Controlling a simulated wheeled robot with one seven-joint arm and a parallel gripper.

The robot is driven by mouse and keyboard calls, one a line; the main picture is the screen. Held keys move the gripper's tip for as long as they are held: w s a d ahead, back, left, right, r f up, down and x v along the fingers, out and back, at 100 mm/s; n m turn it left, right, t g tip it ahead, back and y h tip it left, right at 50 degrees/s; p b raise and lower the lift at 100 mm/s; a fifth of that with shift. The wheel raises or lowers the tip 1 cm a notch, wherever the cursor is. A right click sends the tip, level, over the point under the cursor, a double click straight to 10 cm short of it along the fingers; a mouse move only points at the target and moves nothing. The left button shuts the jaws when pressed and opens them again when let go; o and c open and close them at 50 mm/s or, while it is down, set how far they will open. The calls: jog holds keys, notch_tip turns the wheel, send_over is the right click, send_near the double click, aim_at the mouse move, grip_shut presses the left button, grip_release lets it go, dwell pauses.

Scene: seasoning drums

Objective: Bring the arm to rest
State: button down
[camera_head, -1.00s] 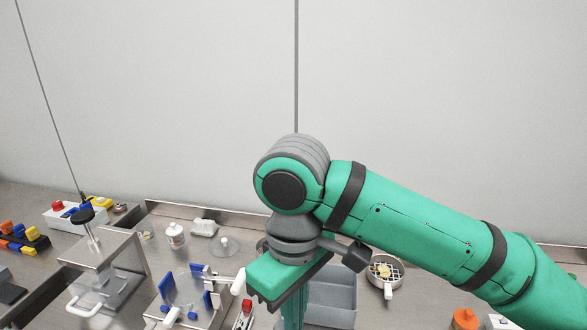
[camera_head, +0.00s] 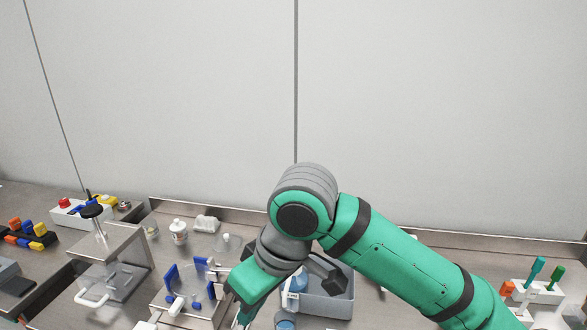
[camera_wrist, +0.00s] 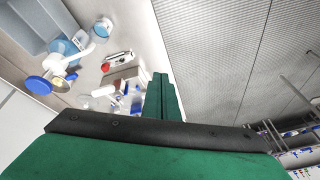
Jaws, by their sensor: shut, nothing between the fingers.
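My gripper (camera_wrist: 163,97) shows in the wrist view with its green fingers together and nothing between them. It hangs over the bench, apart from the small items seen beyond it. In the head view, my green and grey arm reaches in from the lower right and bends down. The gripper end (camera_head: 243,316) is at the bottom edge, mostly cut off by the frame, left of the grey bin.
A grey bin (camera_head: 335,306) holds a blue-and-white container. A steel stand with blue parts (camera_head: 172,277) is close left of the gripper. A steel press (camera_head: 110,262) stands farther left.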

jog(key=w+a+r+m+t+y, duration=0.25)
jog(key=w+a+t+y, duration=0.45)
jog(key=a+y, duration=0.55)
jog(key=w+d+f+m+t+h, duration=0.3)
jog(key=d+f+m+t+h, duration=0.15)
jog(key=f+m+t, duration=0.45)
jog(key=s+d+f+m+t+h, duration=0.1)
jog(key=s+d+f+m+h, duration=0.25)
jog(key=f, duration=0.35)
jog(key=s+d+f+m+h, duration=0.2)
jog(key=s+f+h, duration=0.15)
jog(key=f, duration=0.45)
jog(key=s+d+f+n+g+h, duration=0.1)
jog(key=s+d+f+h, duration=0.15)
jog(key=s+f, duration=0.35)
jog(key=s+d+f+g+h, duration=0.1)
jog(key=s+d+f+h, duration=0.2)
jog(key=s, duration=0.5)
jog(key=s+d+n, duration=0.2)
jog(key=s, duration=0.5)
jog(key=s+d+f+n, duration=0.1)
jog(key=s+d+n, duration=0.1)
jog(key=s, duration=0.6)
jog(key=shift+d+n+g, duration=0.2)
jog(key=shift+n+g, duration=0.2)
jog(key=shift+n, duration=0.3)
